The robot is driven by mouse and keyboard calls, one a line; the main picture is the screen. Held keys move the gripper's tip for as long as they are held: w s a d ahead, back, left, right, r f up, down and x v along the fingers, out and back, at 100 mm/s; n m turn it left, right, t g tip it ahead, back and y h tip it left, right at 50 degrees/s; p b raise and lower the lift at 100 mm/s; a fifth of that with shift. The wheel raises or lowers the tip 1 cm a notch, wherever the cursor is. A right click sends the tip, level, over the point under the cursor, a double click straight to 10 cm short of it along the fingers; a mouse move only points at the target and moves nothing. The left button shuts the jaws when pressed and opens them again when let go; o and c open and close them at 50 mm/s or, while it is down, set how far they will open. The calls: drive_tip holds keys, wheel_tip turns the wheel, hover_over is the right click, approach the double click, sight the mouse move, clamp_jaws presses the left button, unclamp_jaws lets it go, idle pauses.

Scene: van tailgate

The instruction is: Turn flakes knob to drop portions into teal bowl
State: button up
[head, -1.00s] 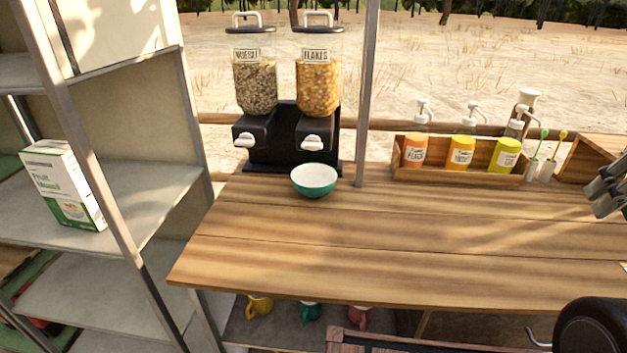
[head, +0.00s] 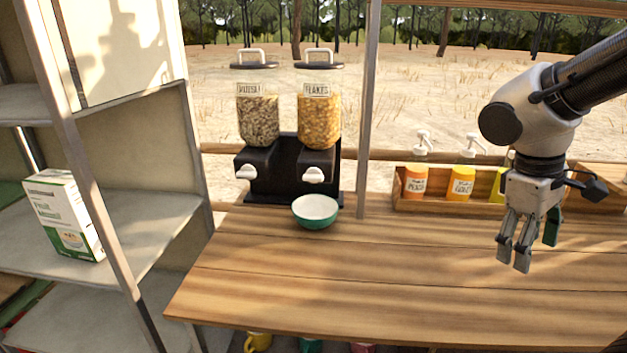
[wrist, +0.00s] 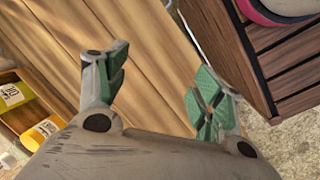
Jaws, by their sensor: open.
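The flakes dispenser (head: 319,121) is a clear canister of orange flakes on a black stand. Its white flakes knob (head: 313,174) sticks out at the front of the stand. The teal bowl (head: 316,214), white inside, stands upright on the wooden counter just in front of and below the flakes side. It looks empty. My gripper (head: 518,264) hangs fingers down above the right part of the counter, well to the right of the bowl and knob. In the wrist view my gripper (wrist: 165,95) has its green-padded fingers spread apart with nothing between them.
A muesli dispenser (head: 258,122) with its own white knob (head: 246,172) stands left of the flakes. A metal post (head: 366,110) rises between the dispensers and a wooden rack (head: 402,203) of pump bottles. The middle of the counter (head: 400,270) is clear.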

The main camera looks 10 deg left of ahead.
drive_tip(key=w+a+f+n+t+h, duration=0.1)
drive_tip(key=w+a+f+n+h, duration=0.25)
drive_tip(key=w+n, duration=0.2)
drive_tip(key=n+t+y, duration=0.7)
drive_tip(key=n+t, duration=1)
drive_tip(key=n, duration=0.7)
approach(313, 179)
drive_tip(key=w, duration=0.4)
drive_tip(key=shift+m, duration=0.25)
drive_tip(key=w, duration=0.7)
drive_tip(key=shift+w+a, duration=0.1)
drive_tip(key=shift+a, duration=0.25)
drive_tip(key=shift+c, duration=0.4)
drive_tip(key=c, duration=0.9)
